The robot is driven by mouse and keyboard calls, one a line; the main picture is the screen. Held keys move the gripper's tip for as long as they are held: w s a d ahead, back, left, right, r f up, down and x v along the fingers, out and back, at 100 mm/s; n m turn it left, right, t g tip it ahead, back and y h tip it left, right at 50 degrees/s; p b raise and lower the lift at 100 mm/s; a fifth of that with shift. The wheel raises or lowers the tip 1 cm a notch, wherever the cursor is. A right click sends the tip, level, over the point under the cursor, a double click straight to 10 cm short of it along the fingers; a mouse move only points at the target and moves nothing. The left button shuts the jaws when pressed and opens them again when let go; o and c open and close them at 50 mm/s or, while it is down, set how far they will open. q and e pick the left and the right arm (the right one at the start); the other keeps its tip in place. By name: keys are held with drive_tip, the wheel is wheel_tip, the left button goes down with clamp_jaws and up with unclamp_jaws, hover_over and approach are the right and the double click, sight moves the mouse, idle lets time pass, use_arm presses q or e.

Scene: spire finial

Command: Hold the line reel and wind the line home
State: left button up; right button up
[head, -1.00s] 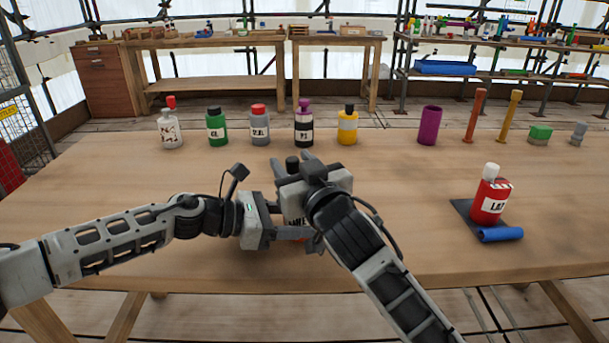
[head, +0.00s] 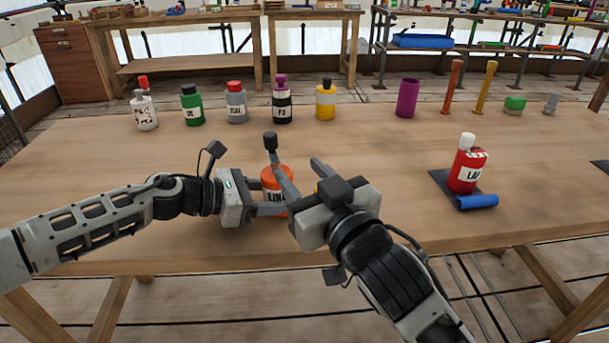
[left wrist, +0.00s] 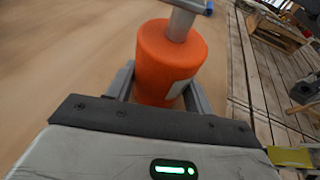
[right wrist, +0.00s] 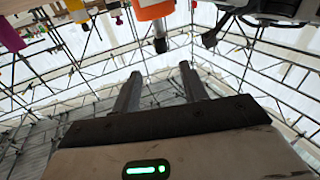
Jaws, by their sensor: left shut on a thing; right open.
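The line reel (head: 277,184) is an orange upright cylinder with a partly hidden white label, standing on the table near its front edge. Its grey crank and black knob (head: 270,142) rise above it. My left gripper (head: 272,208) is shut on the reel low down from the left; the left wrist view shows a finger on each side of the orange body (left wrist: 165,62). My right gripper (head: 300,170) is open and empty, just right of the reel, its fingers partly in front of it. The right wrist view shows the black knob (right wrist: 160,45) beyond those fingers, with nothing between them.
Several bottles, among them a green one (head: 192,106), stand along the far table edge with a purple cup (head: 407,97). A red bottle (head: 467,167) stands on a dark mat at the right with a blue roll (head: 477,202). The table (head: 380,150) between is clear.

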drive_tip(key=shift+w, duration=0.2)
drive_tip(key=c, duration=0.8)
drive_tip(key=shift+h, duration=0.4)
drive_tip(key=w, duration=0.2)
drive_tip(key=w+r, duration=0.1)
drive_tip(key=w, duration=0.1)
drive_tip(key=w+r, duration=0.1)
drive_tip(key=shift+w, duration=0.4)
clamp_jaws()
drive_tip(key=w+a+r+g+h, duration=0.3)
drive_tip(key=w+a+r+g, duration=0.2)
drive_tip(key=w+r+g, duration=0.4)
drive_tip(key=s+a+f+g+h, duration=0.1)
drive_tip(key=s+a+f+g, duration=0.1)
drive_tip(key=s+f+g, duration=0.2)
drive_tip(key=shift+s+f+n, duration=0.4)
drive_tip(key=shift+s+f, duration=1)
drive_tip(key=shift+f, duration=0.1)
drive_tip(key=shift+a+f, duration=0.1)
drive_tip(key=shift+f, duration=0.05)
